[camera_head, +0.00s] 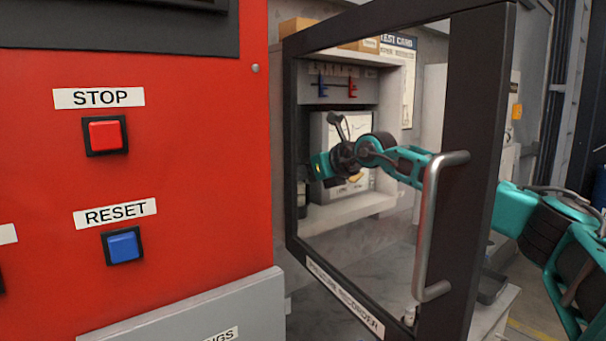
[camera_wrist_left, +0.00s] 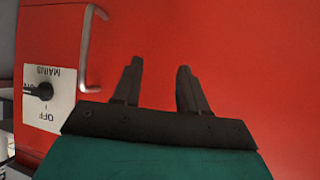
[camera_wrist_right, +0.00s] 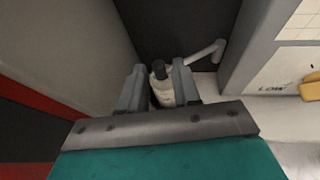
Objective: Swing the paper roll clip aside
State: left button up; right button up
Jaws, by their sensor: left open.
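My right gripper (camera_wrist_right: 158,68) is inside the pressure recorder cabinet. In the right wrist view, a pale, stubby cylinder with a dark tip (camera_wrist_right: 161,85) lies between its fingers. A pale angled bar with a rounded end (camera_wrist_right: 206,52) extends to the right of it. These look like the clip parts, but I cannot tell which is the clip or whether the fingers touch the cylinder. In the head view, the right gripper (camera_head: 335,160) shows through the door window, in front of the chart recorder (camera_head: 355,130). My left gripper (camera_wrist_left: 158,65) is open and empty before a red panel.
The framed cabinet door (camera_head: 475,150) with a metal handle (camera_head: 427,225) stands open, and my right arm passes behind it. A red panel with a STOP button (camera_head: 105,135) and RESET button (camera_head: 123,246) is left. A rotary switch (camera_wrist_left: 42,91) and handle (camera_wrist_left: 90,50) are near my left gripper.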

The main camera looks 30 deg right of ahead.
grip_shut()
pick_arm(q)
jog(key=shift+w+r, duration=0.1)
pick_arm(e)
jog(key=shift+s, duration=0.1)
dwell(0.4)
